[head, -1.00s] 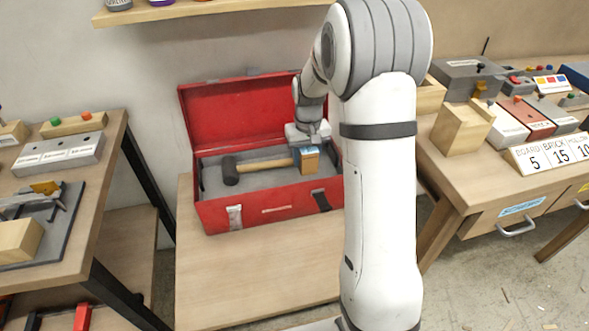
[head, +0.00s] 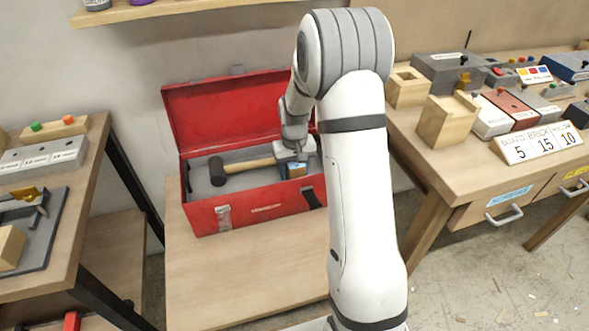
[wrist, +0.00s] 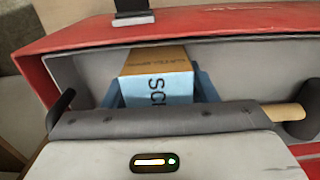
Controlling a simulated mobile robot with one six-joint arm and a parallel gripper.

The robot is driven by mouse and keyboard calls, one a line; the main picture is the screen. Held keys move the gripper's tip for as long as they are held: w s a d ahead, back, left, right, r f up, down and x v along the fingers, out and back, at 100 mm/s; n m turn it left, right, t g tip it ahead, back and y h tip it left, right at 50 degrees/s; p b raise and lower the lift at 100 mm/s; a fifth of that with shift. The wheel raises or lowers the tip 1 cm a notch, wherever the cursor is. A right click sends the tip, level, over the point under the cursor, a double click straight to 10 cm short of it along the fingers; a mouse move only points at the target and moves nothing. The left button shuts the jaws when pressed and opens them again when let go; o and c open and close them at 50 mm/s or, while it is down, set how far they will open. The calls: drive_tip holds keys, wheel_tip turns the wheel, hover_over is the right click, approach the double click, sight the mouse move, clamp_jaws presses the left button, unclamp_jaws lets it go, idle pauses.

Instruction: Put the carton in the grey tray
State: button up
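The carton is a small brown box with a blue lettered face (wrist: 156,90). It is inside the red toolbox (head: 265,212), at the right end, and partly hidden by my gripper in the head view (head: 296,168). My gripper (wrist: 158,92) is down in the toolbox, with bluish finger parts on both sides of the carton in the wrist view. Whether they press on it I cannot tell. I cannot make out a grey tray for certain; a dark grey flat piece (head: 42,262) with tools on it lies on the left table.
A hammer (head: 248,166) lies in the toolbox, its handle running up to my gripper. The toolbox lid (head: 225,110) stands open behind. The low wooden table (head: 240,270) is bare in front. The right table (head: 425,170) is crowded with blocks and boxes.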

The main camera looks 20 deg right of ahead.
drive_tip(key=shift+o, duration=1.3)
wheel_tip(320, 180, up, 12)
drive_tip(key=shift+r+p, duration=0.1)
drive_tip(key=shift+p, duration=0.75)
drive_tip(key=s+a+r+t, duration=0.1)
drive_tip(key=s+a+r, duration=0.1)
drive_tip(key=s, duration=1.1)
drive_tip(key=s+a+r+t, duration=0.1)
drive_tip(key=s+r, duration=0.3)
drive_tip(key=s, duration=0.8)
drive_tip(key=shift+s+a+r, duration=0.2)
drive_tip(key=shift+s+a, duration=0.2)
drive_tip(key=shift+a, duration=0.35)
